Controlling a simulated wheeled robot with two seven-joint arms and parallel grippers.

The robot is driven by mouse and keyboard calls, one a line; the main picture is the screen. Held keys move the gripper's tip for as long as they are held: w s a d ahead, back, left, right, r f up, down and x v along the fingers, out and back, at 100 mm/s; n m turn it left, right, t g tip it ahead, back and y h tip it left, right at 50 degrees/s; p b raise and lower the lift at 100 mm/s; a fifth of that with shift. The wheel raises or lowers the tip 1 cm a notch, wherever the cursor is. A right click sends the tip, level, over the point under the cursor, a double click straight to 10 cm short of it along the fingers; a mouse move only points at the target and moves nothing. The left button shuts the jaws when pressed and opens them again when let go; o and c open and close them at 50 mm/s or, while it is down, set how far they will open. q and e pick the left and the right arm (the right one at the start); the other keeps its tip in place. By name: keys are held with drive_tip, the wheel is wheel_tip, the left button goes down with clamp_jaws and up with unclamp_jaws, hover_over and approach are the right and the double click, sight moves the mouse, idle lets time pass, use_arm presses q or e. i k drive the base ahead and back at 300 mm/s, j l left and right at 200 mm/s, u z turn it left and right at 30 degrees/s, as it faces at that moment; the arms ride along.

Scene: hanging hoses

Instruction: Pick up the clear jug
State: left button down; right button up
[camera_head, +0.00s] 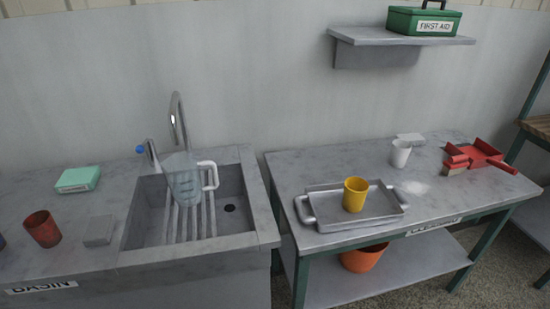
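The clear jug (185,180) stands upright in the basin on the left, on the ribbed rack, below the tap (178,120). It is see-through with a bluish tint and markings on its side. Its white handle (210,175) points to the right. Neither of my grippers shows in the head view.
The sink (232,190) has raised walls around the jug. A red cup (42,228), a grey block (98,231) and a mint-green box (78,179) stand on the counter to its left. On the right table (290,165), a metal tray (330,215) holds a yellow cup (355,194).

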sight(194, 180)
drive_tip(key=i+l, duration=0.3)
drive_tip(key=l, duration=0.25)
drive_tip(key=i+l+u, duration=0.2)
drive_tip(key=l+u, duration=0.15)
drive_tip(key=i+l+u, duration=0.1)
drive_tip(key=l+u, duration=0.2)
drive_tip(key=i+l+u, duration=0.1)
drive_tip(key=l+u, duration=0.25)
drive_tip(key=u, duration=0.2)
